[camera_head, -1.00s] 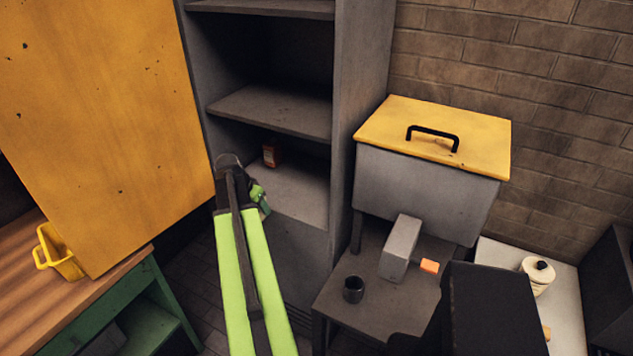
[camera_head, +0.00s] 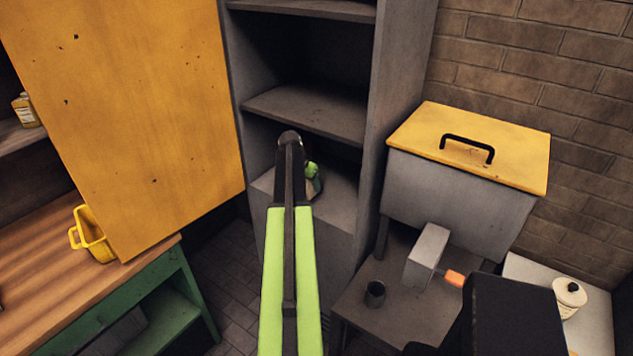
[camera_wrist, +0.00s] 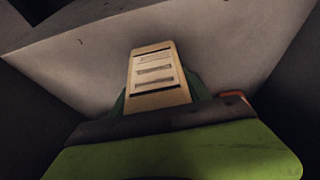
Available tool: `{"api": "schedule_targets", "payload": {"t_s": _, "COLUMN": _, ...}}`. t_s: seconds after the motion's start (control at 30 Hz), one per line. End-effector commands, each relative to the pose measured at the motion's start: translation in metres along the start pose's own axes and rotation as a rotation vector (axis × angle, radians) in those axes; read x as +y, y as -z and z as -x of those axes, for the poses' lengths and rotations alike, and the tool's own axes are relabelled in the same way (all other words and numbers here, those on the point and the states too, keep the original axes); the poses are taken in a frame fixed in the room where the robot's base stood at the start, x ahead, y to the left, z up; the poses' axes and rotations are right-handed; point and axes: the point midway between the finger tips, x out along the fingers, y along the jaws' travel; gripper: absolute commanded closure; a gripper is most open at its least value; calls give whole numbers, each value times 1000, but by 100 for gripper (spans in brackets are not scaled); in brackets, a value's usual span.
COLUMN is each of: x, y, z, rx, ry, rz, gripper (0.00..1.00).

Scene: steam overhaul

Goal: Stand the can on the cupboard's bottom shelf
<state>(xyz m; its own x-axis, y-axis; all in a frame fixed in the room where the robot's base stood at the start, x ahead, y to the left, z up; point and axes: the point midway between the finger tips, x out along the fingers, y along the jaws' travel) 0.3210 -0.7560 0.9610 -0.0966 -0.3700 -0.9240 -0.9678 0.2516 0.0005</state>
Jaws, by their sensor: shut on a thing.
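The grey cupboard (camera_head: 400,90) stands open, and its bottom shelf (camera_head: 340,212) shows below the middle shelf (camera_head: 310,112). My gripper (camera_head: 312,180) is inside the cupboard's lower opening, over the bottom shelf. It is shut on the can (camera_wrist: 200,88), of which only dark green edges show on either side of a pale slotted finger in the wrist view. My arm hides most of the can in the head view. I cannot tell whether the can touches the shelf.
The yellow door (camera_head: 130,120) stands open at the left, beside a wooden worktop (camera_head: 40,250) with a yellow tub (camera_head: 92,235). A yellow-lidded grey box (camera_head: 450,190) and a dark cup (camera_head: 375,293) are at the right. A red-orange edge (camera_wrist: 236,94) shows past my gripper.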

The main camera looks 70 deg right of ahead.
Motion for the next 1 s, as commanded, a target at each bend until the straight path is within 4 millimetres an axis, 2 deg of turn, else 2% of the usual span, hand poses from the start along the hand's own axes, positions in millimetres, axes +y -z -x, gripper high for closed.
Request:
{"api": "schedule_targets", "payload": {"t_s": 0.23, "x": -1, "y": 44, "z": -18, "rx": 1, "ry": 0, "rz": -3, "gripper": 100}}
{"api": "schedule_targets", "payload": {"t_s": 0.3, "x": 0, "y": 34, "z": -34, "rx": 0, "ry": 0, "rz": -2, "gripper": 100}}
{"api": "schedule_targets", "payload": {"t_s": 0.67, "x": 1, "y": 33, "z": -34, "rx": 1, "ry": 0, "rz": -2, "gripper": 100}}
{"api": "schedule_targets", "payload": {"t_s": 0.7, "x": 1, "y": 33, "z": -34, "rx": 0, "ry": 0, "rz": -2, "gripper": 44}}
{"api": "schedule_targets", "payload": {"t_s": 0.87, "x": 1, "y": 34, "z": -33, "rx": 0, "ry": 0, "rz": -2, "gripper": 24}}
{"api": "schedule_targets", "payload": {"t_s": 1.0, "x": 2, "y": 34, "z": -33, "rx": 0, "ry": -1, "rz": -2, "gripper": 24}}
